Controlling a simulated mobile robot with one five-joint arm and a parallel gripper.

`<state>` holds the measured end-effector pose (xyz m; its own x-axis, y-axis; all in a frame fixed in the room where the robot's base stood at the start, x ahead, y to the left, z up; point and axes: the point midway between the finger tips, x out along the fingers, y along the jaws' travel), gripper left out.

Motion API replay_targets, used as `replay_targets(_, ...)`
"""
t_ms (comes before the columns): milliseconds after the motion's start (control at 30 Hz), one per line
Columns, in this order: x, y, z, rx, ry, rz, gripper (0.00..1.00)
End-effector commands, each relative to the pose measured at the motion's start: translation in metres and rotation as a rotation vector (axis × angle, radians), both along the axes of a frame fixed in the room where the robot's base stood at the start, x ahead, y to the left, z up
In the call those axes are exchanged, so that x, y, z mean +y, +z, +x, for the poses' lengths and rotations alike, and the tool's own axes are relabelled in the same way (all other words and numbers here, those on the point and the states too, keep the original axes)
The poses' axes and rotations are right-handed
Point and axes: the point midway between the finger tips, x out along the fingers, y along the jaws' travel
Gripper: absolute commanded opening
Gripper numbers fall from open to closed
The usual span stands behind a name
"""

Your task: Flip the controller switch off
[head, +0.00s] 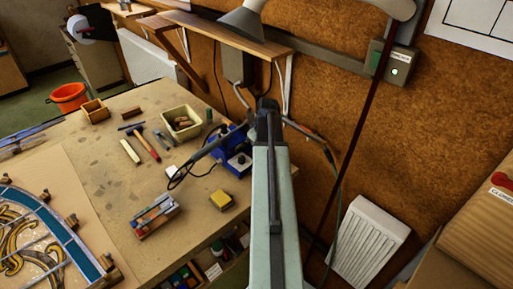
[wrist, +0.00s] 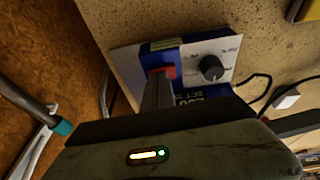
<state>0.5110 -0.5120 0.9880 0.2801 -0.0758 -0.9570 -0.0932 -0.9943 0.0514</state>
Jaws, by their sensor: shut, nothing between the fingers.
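The controller is a blue box on the workbench in the head view (head: 240,163), partly hidden by my arm. In the wrist view its blue and white front panel (wrist: 196,62) carries a black round knob (wrist: 211,68) and a red switch (wrist: 161,72). My gripper (wrist: 158,82) is shut and empty, its fingertips right at the red switch. I cannot tell whether they touch it, and they hide its lower part. Which way the switch is set is not clear. In the head view my arm reaches over the bench's right edge.
The workbench (head: 105,150) holds a tub (head: 181,123), a hammer (head: 146,146), a yellow block (head: 221,199) and a leaded panel (head: 45,235). A soldering iron (head: 205,147) and its dark cable lie left of my arm. The cork wall stands close behind.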

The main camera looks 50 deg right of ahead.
Motion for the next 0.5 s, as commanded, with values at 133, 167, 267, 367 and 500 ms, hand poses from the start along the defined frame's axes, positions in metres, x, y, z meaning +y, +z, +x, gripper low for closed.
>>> replay_targets(133,0.003,0.024,0.0,-0.001,0.003,0.001,0.0)
replay_targets(167,0.004,0.03,0.0,-0.001,0.003,0.002,0.0)
replay_targets(267,0.007,0.052,0.001,-0.003,0.005,0.003,0.0)
replay_targets(367,0.01,0.075,-0.008,-0.002,0.002,0.003,0.0)
replay_targets(500,0.015,0.106,-0.018,-0.002,0.0,0.004,0.0)
